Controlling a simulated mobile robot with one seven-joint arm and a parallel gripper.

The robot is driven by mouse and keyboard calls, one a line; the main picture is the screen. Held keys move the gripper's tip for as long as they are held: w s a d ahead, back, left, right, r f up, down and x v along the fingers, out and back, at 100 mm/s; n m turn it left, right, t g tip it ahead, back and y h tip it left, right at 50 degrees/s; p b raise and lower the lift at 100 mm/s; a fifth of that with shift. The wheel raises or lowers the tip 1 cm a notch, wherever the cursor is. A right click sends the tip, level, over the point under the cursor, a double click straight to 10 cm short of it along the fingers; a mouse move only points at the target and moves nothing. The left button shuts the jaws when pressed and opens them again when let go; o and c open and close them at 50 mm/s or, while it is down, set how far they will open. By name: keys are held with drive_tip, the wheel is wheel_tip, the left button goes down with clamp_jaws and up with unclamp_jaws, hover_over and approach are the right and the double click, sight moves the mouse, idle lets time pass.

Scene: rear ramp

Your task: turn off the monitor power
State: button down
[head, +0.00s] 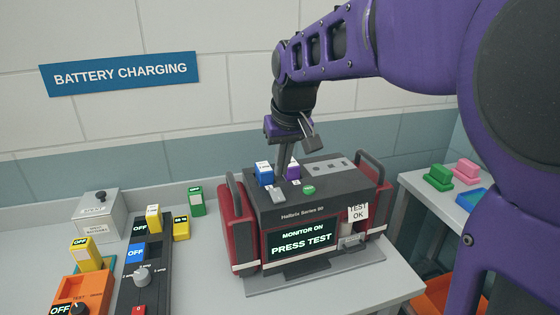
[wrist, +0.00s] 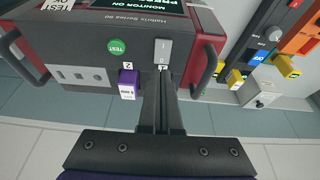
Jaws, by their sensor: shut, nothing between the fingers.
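The monitor (head: 291,213), a dark box with red sides, stands on the grey bench. Its lit screen (head: 302,240) reads MONITOR ON and PRESS TEST. A grey rocker switch marked I and O (wrist: 163,48) shows on its top in the wrist view, beside the round green TEST button (wrist: 117,47). My gripper (head: 283,177) is shut and empty, pointing down by these blocks. In the wrist view its fingertips (wrist: 161,76) overlap the area just below the rocker; contact cannot be told.
A black charger strip (head: 143,262) with a knob, an orange charger (head: 80,291) and a grey box (head: 99,216) stand to the left. A TEST OK tag (head: 357,213) hangs on the monitor's right. Green and pink blocks (head: 467,171) sit on a side table.

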sight(275, 190)
drive_tip(key=v, duration=0.7)
drive_tip(key=shift+s+r, duration=0.2)
drive_tip(key=shift+r, duration=0.2)
drive_tip(key=shift+f+b, duration=0.1)
drive_tip(key=shift+b, duration=0.45)
drive_tip(key=shift+w+a+r+b, duration=0.35)
drive_tip(key=shift+w+b, duration=0.25)
drive_tip(key=shift+b, duration=0.25)
drive_tip(key=x, duration=0.4)
drive_tip(key=b+x, duration=0.1)
drive_tip(key=x, duration=0.8)
drive_tip(key=shift+s+d+f+b, duration=0.1)
drive_tip(key=shift+s+b, duration=0.2)
drive_tip(key=shift+b, duration=0.1)
drive_tip(key=shift+f, duration=0.5)
drive_tip(key=shift+w+f, duration=0.1)
